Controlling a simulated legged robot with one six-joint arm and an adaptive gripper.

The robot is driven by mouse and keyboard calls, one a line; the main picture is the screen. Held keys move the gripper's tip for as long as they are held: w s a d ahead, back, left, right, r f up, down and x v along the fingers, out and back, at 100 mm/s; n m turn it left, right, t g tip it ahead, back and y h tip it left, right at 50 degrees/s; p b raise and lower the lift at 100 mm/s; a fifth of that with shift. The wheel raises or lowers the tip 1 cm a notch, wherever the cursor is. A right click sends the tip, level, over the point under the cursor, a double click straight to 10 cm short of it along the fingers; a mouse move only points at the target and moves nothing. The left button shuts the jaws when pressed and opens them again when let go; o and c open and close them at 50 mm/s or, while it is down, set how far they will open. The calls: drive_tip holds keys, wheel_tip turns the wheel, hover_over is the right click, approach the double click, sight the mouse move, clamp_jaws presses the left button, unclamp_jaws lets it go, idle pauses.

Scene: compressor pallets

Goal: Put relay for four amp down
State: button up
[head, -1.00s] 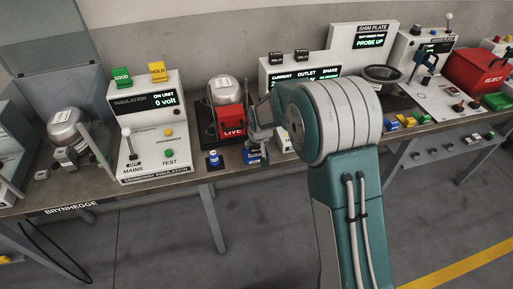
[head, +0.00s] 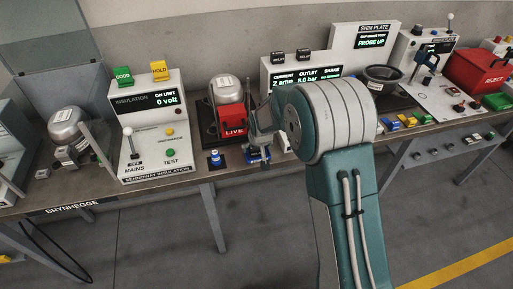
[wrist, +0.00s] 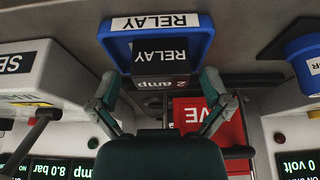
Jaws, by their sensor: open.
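In the wrist view, a black relay (wrist: 166,58) marked RELAY, with a "2 amp" label on its near end, shows against a blue tray (wrist: 203,43) also labelled RELAY. My gripper (wrist: 159,78) is open, one finger on each side of the relay. I cannot tell whether the fingers touch it. In the head view my gripper (head: 262,138) is over the blue tray (head: 257,156) at the bench's front edge. Two more black relays, one on the left (head: 277,57) and one on the right (head: 304,56), sit on top of the white panel. No four-amp label is readable.
The red LIVE box (head: 232,119) with a compressor (head: 226,90) stands close left of my gripper. The white panel (head: 268,75) rises behind. The insulation unit (head: 150,135) is further left. A small blue item (head: 215,158) is near the front edge.

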drive_tip(key=v, duration=1.1)
drive_tip(key=shift+r, duration=0.4)
drive_tip(key=s+d+r+m, duration=0.2)
drive_tip(key=s+d+r, duration=0.8)
drive_tip(key=s+r, duration=0.3)
drive_tip(key=s+d, duration=0.3)
drive_tip(key=s, duration=0.5)
drive_tip(key=s+d+m+t+h, duration=0.1)
drive_tip(key=s+d, duration=0.2)
drive_tip(key=s, duration=0.6)
drive_tip(key=shift+r, duration=0.4)
